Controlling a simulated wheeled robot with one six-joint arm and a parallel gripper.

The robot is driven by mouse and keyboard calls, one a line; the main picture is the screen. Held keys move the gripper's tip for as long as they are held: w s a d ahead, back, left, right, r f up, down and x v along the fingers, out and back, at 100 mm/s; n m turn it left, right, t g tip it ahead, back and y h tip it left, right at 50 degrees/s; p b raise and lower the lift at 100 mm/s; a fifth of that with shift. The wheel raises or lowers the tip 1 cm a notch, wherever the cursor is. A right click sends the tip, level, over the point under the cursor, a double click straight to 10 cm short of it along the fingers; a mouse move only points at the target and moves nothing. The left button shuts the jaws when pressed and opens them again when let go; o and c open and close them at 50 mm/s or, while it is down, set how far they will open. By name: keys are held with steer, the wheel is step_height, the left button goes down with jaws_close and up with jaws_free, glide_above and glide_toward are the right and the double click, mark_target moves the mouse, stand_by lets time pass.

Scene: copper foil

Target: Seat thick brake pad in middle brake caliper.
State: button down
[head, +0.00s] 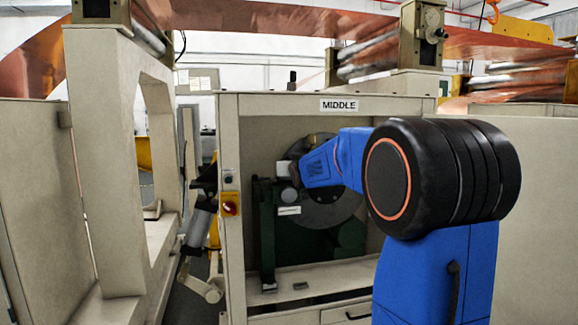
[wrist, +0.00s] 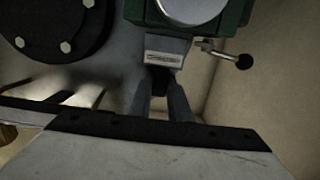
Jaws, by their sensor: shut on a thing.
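In the wrist view, my gripper (wrist: 164,88) has its two grey fingers closed on a small dark piece, the brake pad (wrist: 159,80), of which only a little shows between the fingertips. The pad is right at the lower edge of the caliper's grey block with a label plate (wrist: 165,58); I cannot tell whether it touches or is inside. The middle brake caliper (wrist: 236,14) has a green body and lies straight ahead of the fingers. In the head view, my blue arm reaches into the bay labelled MIDDLE, and the gripper and pad cannot be made out there.
A large grey disc (head: 332,208) stands in the bay; its dark bolted hub (wrist: 60,28) is left of the caliper in the wrist view. A lever with a black knob (wrist: 243,62) sticks out right of the caliper. The cabinet's frame (head: 231,240) bounds the bay on the left.

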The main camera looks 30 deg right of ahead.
steer(key=shift+w+a, duration=0.15)
steer(key=shift+a, duration=0.2)
stand_by(0.6)
steer(key=shift+a+f, duration=0.1)
steer(key=shift+f, duration=0.25)
stand_by(0.4)
